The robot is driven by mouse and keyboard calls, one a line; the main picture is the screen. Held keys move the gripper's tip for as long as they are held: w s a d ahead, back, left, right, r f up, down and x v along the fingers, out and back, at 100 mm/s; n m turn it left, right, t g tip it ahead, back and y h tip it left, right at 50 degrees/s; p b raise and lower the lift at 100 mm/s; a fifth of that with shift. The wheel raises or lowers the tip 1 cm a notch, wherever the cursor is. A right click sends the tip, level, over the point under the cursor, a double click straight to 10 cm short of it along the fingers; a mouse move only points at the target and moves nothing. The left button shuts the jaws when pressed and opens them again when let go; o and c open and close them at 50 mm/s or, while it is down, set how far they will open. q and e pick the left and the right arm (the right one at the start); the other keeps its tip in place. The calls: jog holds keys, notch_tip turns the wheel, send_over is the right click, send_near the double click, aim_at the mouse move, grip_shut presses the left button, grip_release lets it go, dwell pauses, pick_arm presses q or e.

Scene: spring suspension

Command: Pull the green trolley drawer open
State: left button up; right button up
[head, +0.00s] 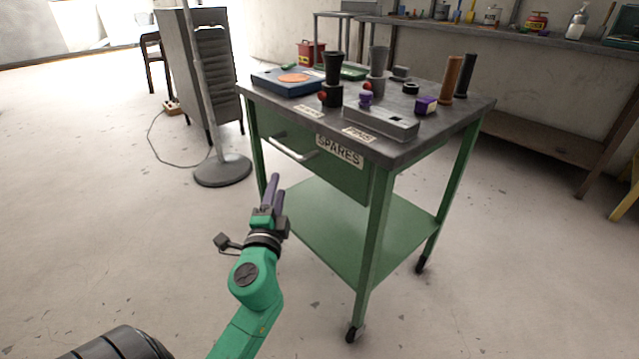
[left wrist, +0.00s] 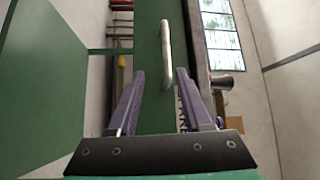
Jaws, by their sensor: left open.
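The green trolley (head: 378,230) stands in the middle of the head view. Its drawer (head: 340,175), with a SPARES label, sits under the dark top and looks shut. A pale bar handle (head: 293,149) runs across the drawer front. The handle (left wrist: 167,45) also shows in the left wrist view, ahead of the fingertips and roughly between their lines. My left gripper (head: 273,186) is open and empty, in front of the drawer and below the handle in the head view. Its purple fingers (left wrist: 157,80) stand apart in the left wrist view. My right gripper is not in view.
The trolley top (head: 430,137) holds a blue tray (head: 287,84), dark cylinders, a grey box (head: 380,124) and upright brown and black handles. A round stand base (head: 222,171) is on the floor behind left. A workbench (head: 520,125) stands behind right.

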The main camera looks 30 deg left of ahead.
aim_at(286, 147)
pick_arm(q)
jog(key=x, duration=0.4)
jog(key=p+x, duration=0.1)
jog(key=x, duration=0.3)
jog(key=r+x, duration=0.1)
jog(key=x, duration=0.4)
jog(key=shift+r, duration=0.1)
jog(key=shift+w+a, duration=0.2)
jog(key=shift+w, duration=0.2)
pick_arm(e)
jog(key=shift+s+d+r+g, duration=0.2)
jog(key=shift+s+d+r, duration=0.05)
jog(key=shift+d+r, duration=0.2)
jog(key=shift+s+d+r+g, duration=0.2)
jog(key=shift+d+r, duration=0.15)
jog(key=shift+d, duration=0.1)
pick_arm(q)
jog(key=shift+c, duration=0.3)
grip_shut()
